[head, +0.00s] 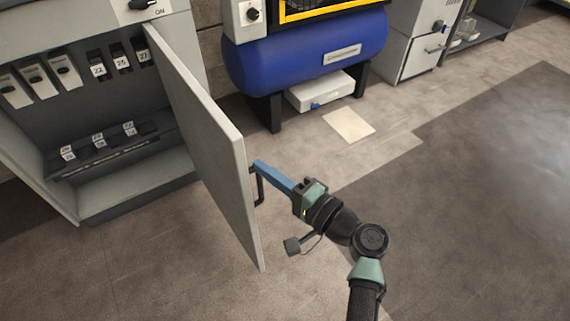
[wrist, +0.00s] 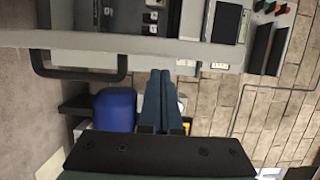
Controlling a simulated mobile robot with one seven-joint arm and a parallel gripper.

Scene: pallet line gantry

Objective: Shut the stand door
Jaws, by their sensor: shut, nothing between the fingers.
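The stand door (head: 212,150) is a light grey panel hinged on the grey stand (head: 95,205). It stands wide open, swung out toward me. A black bar handle (head: 259,186) is on its outer face near the free edge. My gripper (head: 257,163) has blue fingers, shut and empty, with the tips at the outer face beside the handle. In the wrist view the fingertips (wrist: 160,72) lie just right of the handle (wrist: 80,73), close to the door (wrist: 130,45), seen nearly edge-on. I cannot tell whether they touch it.
Inside the stand are rows of numbered switches (head: 97,70). A blue tank (head: 305,55) on black legs stands behind the door, with a white box (head: 320,91) under it. A pale sheet (head: 348,125) lies on the floor. The floor right of my arm is clear.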

